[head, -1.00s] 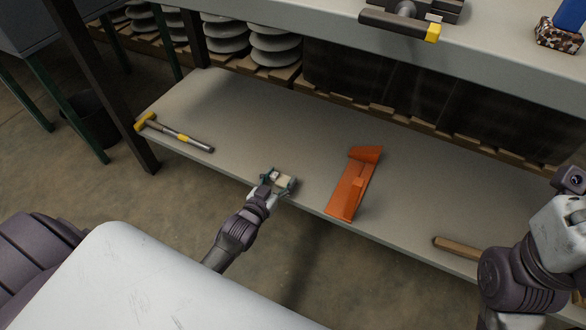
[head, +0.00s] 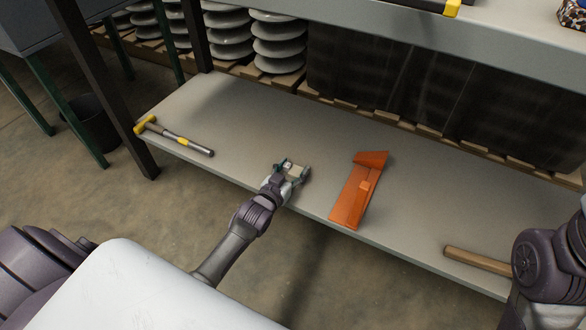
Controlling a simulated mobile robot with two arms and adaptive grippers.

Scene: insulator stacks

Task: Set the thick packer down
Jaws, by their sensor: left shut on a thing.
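The thick packer (head: 296,171) is a small pale block in the head view, at the middle of the lower shelf. My left gripper (head: 292,172) is around it and shut on it, reaching in from the front edge of the shelf. The fingers partly cover the block. I cannot tell whether the block touches the shelf surface. My right arm shows at the right edge, and its gripper is out of the picture.
The lower shelf (head: 235,130) holds a yellow-headed hammer (head: 180,138) at the left, an orange metal bracket (head: 357,192) just right of my left gripper, and a wooden handle (head: 478,260) at the right. The upper bench (head: 420,40) overhangs the back. Shelf is clear behind the gripper.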

